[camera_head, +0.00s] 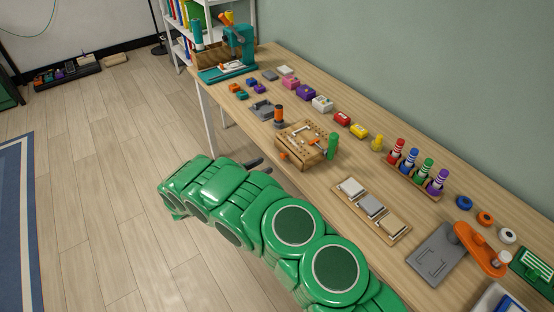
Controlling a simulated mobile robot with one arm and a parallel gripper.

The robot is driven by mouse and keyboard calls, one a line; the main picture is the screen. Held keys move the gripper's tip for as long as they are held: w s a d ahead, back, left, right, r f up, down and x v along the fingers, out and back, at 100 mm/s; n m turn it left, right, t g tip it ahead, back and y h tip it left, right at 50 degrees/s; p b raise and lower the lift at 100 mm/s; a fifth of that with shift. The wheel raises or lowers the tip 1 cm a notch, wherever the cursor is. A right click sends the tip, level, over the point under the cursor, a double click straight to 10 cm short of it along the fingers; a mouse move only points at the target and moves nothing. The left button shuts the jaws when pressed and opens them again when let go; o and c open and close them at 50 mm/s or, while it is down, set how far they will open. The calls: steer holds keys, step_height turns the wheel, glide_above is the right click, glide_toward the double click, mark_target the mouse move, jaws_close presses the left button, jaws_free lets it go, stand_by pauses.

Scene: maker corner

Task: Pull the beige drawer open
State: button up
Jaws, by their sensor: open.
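A low wooden unit (346,205) lies near the front edge of the workbench, with a white, a grey and a beige block-like part in a row. The beige part (391,223), at the right end, looks like the beige drawer; I cannot tell how far out it is. My gripper (256,163) shows only as small dark fingers past the end of my green arm, beside the bench's front edge. It is open, well to the left of the beige part and apart from it. Much of the gripper is hidden by my arm.
On the workbench (440,185), a wooden box with pegs (302,146) stands near my gripper. A rack of coloured pegs (417,178) stands behind the wooden unit. A grey plate (436,256) and an orange tool (478,250) lie to its right.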

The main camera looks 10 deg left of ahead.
mark_target(281, 157)
steer(key=shift+x, duration=3.55)
jaws_close()
